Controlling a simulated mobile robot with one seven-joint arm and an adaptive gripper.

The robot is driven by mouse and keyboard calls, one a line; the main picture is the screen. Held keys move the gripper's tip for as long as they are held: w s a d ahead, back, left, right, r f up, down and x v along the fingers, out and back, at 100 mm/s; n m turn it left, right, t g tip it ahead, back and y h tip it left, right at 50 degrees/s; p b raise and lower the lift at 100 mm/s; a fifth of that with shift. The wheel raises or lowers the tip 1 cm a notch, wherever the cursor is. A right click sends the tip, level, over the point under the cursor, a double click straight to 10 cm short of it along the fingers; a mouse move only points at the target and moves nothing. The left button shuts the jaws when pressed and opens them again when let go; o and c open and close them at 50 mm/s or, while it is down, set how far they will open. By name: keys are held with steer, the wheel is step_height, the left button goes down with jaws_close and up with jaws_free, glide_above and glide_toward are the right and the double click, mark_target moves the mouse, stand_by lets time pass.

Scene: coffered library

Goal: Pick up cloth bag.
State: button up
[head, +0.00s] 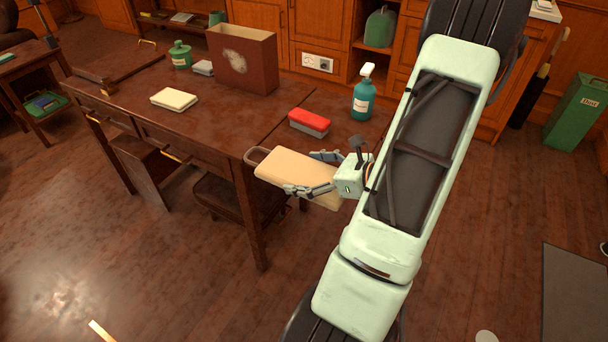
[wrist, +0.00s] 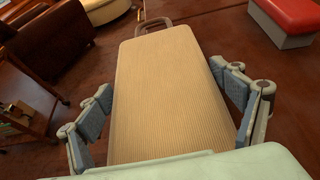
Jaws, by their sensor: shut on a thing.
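The cloth bag (head: 296,172) is a tan, ribbed, flat bag with a brown loop handle at its far end. My gripper (head: 318,173) is shut on the bag, with a finger on each long side. The bag is held out level beside the table's right front corner, and seems to be above the tabletop height. In the wrist view the bag (wrist: 168,90) fills the middle, with its handle at the top. My gripper's fingers (wrist: 166,100) flank it left and right. The near end of the bag is hidden by my gripper's body.
A green bin (head: 577,114) stands at the right. Floor on the left is open.

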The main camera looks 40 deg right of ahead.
mark_target(304, 173)
steer(key=shift+r, duration=0.15)
steer(key=shift+r, duration=0.55)
steer(key=r, duration=0.1)
steer(key=r+p, duration=0.1)
steer(key=r, duration=0.1)
steer(key=shift+s+a, duration=0.2)
steer(key=shift+s, duration=0.05)
steer(key=s+a+r, duration=0.1)
steer(key=r, duration=0.1)
steer(key=s+r+p, duration=0.1)
steer(key=s+a+r+p, duration=0.1)
steer(key=s+r, duration=0.1)
steer(key=shift+a+r, duration=0.3)
steer(key=shift+a, duration=0.05)
steer(key=s+a+r+b, duration=0.3)
steer(key=s+a+b, duration=0.1)
steer(key=s, duration=0.3)
steer(key=shift+a, duration=0.45)
